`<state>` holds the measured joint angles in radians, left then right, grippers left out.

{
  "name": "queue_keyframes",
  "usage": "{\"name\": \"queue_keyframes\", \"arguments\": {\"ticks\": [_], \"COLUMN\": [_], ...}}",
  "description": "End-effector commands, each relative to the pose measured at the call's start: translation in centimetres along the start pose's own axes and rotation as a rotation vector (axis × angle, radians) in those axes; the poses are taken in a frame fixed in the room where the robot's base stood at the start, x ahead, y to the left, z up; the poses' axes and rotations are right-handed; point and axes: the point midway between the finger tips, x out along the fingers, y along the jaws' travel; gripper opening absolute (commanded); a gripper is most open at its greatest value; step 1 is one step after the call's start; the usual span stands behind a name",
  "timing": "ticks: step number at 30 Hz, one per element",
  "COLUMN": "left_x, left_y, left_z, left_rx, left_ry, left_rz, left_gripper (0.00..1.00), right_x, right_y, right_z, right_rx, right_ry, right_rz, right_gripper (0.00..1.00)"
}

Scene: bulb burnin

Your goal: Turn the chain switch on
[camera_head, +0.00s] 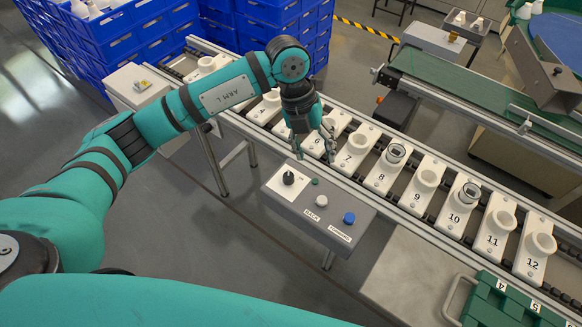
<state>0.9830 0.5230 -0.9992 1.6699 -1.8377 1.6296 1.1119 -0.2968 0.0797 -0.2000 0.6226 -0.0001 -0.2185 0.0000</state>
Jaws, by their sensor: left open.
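The chain switch looks to be the black knob (288,177) on a white plate, on the left part of a grey control box (318,228). Its exact setting is too small to tell. My left gripper (314,152) points down, open and empty, above the chain conveyor's near edge, beyond the knob and to its right. It appears apart from the knob. My right gripper is not in view.
The control box also has a small green button or lamp (315,182), a white button (322,200) marked BACK and a blue button (349,217). The conveyor (395,213) carries numbered white holders. A green case (510,303) is at lower right. Blue crates (120,35) stand behind.

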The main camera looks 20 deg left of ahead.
Motion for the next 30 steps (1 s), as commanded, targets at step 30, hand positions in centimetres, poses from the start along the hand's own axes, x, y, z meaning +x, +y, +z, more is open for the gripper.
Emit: {"name": "queue_keyframes", "arguments": {"ticks": [30], "left_x": [10.0], "left_y": [9.6], "left_z": [4.0], "left_rx": [-0.098], "left_ry": [-0.114], "left_rz": [0.282], "left_gripper": [0.55], "right_x": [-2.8], "right_y": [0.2], "right_z": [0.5], "right_rx": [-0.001], "right_ry": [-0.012], "right_rz": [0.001], "right_gripper": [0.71]}}
